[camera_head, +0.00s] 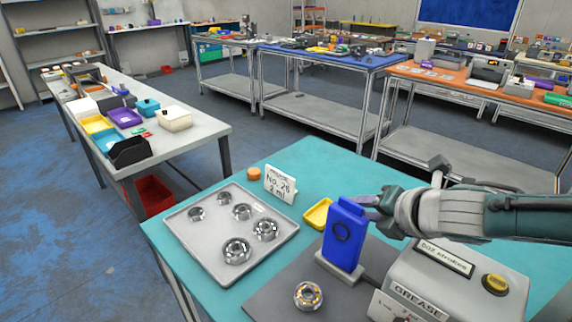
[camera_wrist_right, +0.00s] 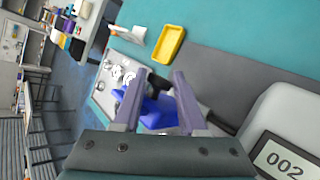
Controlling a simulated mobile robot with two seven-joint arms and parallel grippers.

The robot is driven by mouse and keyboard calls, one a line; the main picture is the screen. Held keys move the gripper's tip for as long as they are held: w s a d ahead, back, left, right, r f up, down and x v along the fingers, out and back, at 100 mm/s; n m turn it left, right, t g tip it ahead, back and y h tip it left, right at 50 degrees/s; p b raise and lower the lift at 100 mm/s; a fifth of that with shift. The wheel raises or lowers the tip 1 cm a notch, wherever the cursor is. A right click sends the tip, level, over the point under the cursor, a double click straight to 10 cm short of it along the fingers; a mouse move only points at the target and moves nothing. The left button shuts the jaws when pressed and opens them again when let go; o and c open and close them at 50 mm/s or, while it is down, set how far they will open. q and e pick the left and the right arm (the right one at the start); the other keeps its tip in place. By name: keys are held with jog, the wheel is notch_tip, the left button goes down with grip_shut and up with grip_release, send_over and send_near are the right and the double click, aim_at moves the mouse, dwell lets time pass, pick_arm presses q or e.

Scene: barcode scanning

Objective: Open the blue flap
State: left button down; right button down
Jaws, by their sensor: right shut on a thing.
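The blue flap (camera_head: 343,238) stands upright on a pale base at the front of the teal table, with a dark ring mark on its face. My right gripper (camera_head: 367,203) comes in from the right and is shut on the blue flap near its top edge. In the right wrist view the blue flap (camera_wrist_right: 157,113) shows between the two fingers (camera_wrist_right: 158,100), partly hidden by them. My left gripper is in neither view.
A grey machine labelled GREASE (camera_head: 445,280) stands right of the flap, below my right arm. A yellow tray (camera_head: 318,213), a bearing (camera_head: 308,295), a grey plate with several bearings (camera_head: 190,237) and a sign (camera_head: 280,184) are nearby. The teal table's back is clear.

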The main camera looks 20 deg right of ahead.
jog(key=c, duration=0.7)
grip_release()
jog(key=shift+s+d, duration=0.1)
jog(key=shift+d, duration=0.25)
jog(key=shift+o, duration=1)
jog(key=shift+a, duration=0.15)
jog(key=shift+r, duration=0.1)
jog(key=p+v, duration=0.3)
jog(key=v, duration=0.6)
jog(key=shift+s+r, duration=0.25)
jog(key=shift+s, duration=0.05)
